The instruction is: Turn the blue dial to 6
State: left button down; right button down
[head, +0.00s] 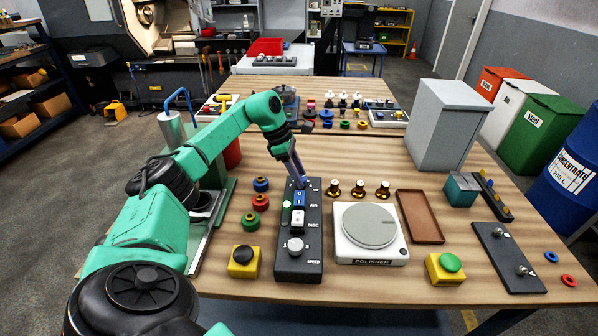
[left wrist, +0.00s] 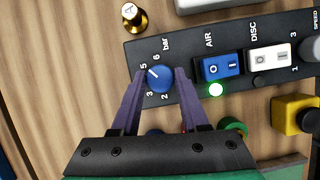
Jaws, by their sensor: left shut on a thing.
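The blue dial (left wrist: 159,80) sits at the end of the dark control panel (left wrist: 215,45), by the word "bar". Its white pointer line points up and left in the left wrist view, close to the 5; the 6 is further round toward the top. The 2 and 3 show below, and a finger covers part of the scale. My left gripper (left wrist: 158,76) has its purple fingers on either side of the dial, shut on it. In the head view my left gripper (head: 301,181) reaches down to the far end of the panel (head: 299,262) and hides the dial. My right gripper is out of view.
The panel also carries a blue AIR switch (left wrist: 221,67), a lit green lamp (left wrist: 215,90), a white DISC switch (left wrist: 270,58) and a grey SPEED knob (head: 295,246).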

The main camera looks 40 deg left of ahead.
pick_arm(q)
jog(key=m+g, duration=0.1)
jog(key=m, duration=0.2)
jog(key=shift+w+m, duration=0.15)
jog(key=shift+m, duration=0.25)
jog(key=shift+m+g+b, duration=0.5)
jog(key=shift+m+g, duration=0.5)
jog(key=shift+m, duration=0.9)
jog(key=shift+c, duration=2.1)
grip_release()
jog(key=shift+a, duration=0.1)
